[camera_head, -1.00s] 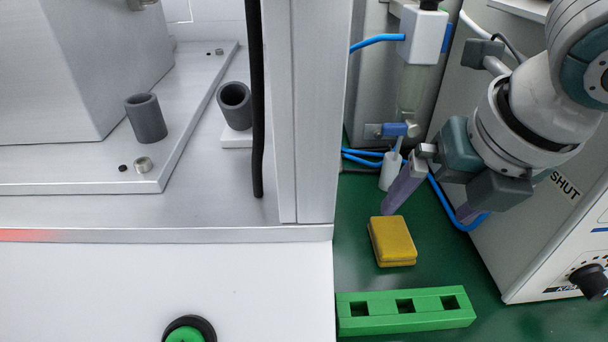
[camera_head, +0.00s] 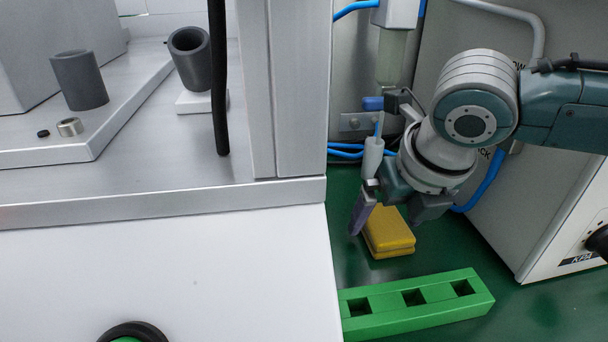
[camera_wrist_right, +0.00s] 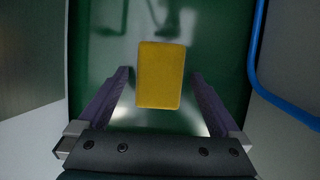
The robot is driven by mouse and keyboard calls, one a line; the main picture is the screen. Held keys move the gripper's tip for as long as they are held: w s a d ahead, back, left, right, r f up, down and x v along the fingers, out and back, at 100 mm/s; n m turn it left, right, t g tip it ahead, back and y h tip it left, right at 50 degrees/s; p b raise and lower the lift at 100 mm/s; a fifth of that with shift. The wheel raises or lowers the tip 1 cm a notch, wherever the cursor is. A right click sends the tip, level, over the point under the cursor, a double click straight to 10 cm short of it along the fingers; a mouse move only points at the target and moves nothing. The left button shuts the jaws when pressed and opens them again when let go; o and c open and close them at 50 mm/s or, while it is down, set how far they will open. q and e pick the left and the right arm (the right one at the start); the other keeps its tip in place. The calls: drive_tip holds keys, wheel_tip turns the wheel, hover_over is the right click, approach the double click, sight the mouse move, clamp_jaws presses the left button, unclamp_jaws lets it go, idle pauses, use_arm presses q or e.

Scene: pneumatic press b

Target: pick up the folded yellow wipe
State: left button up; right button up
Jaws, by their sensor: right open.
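The folded yellow wipe (camera_head: 390,236) lies on the green surface behind the green block with square holes. My right gripper (camera_head: 385,222) is over and around it in the head view. In the right wrist view the wipe (camera_wrist_right: 160,75) is between and a little ahead of the two purple fingers of my right gripper (camera_wrist_right: 160,90). The jaws are open, with gaps on both sides of the wipe. My left gripper is not in view.
The green block (camera_head: 440,310) is in front of the wipe. The press base (camera_head: 250,190) stands close on the left, and a grey control box (camera_head: 545,220) on the right. Blue tubes (camera_head: 485,183) and a white cylinder (camera_head: 373,158) are behind the gripper.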

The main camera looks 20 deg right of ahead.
sight(387, 224)
drive_tip(key=shift+c, duration=0.2)
drive_tip(key=c, duration=1.2)
drive_tip(key=shift+c, duration=0.2)
wheel_tip(387, 224, up, 20)
drive_tip(key=p, duration=0.7)
